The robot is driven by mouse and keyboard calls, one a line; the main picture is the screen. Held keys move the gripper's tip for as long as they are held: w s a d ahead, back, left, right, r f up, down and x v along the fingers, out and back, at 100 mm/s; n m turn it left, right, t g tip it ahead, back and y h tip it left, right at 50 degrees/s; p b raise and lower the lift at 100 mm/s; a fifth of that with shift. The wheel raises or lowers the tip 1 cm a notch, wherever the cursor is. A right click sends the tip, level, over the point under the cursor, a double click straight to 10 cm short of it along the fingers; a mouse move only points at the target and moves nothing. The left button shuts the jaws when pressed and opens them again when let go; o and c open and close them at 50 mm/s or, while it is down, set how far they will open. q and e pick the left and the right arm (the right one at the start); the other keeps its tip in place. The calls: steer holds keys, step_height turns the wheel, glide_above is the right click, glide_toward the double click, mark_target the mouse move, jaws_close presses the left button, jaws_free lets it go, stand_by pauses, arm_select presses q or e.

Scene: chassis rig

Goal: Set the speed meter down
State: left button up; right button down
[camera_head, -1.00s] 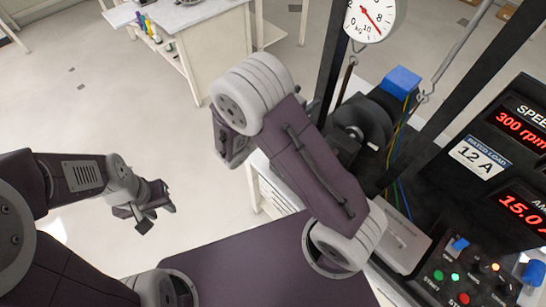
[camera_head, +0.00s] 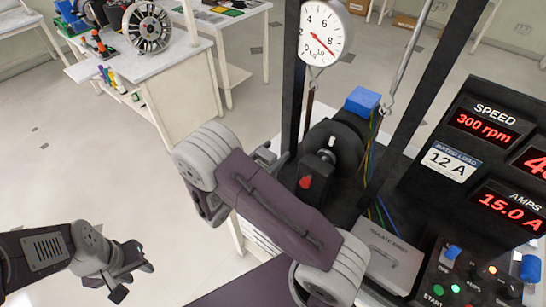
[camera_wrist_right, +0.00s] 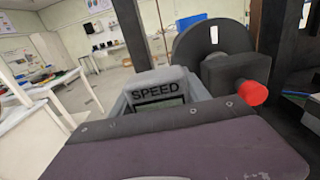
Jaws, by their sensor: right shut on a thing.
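The speed meter (camera_wrist_right: 160,92) is a grey case marked SPEED with a dark-framed display, in the middle of the right wrist view. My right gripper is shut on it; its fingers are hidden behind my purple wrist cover. In the head view a small grey part, probably the meter (camera_head: 264,156), shows behind my right forearm, left of the rig's dark motor. The meter appears held beside the motor; I cannot tell whether it touches anything. My left gripper (camera_head: 134,276) is open and empty over the floor at the lower left.
A red-tipped dark box (camera_head: 306,182) sits in front of the round motor (camera_head: 340,145); its red knob (camera_wrist_right: 253,93) is close right of the meter. A dial scale (camera_head: 324,33) hangs above. The display panel (camera_head: 500,150) stands right. A white bench (camera_head: 185,60) is behind.

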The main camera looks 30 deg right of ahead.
steer(key=shift+w+f, duration=0.15)
steer(key=shift+f, duration=0.4)
steer(key=shift+f, duration=0.15)
steer(key=c, duration=0.5)
jaws_free()
steer(key=shift+r, duration=0.3)
steer(key=b+v, duration=0.1)
steer(key=v, duration=1.1)
steer(key=shift+f+b, duration=0.15)
steer(key=shift+b, duration=0.2)
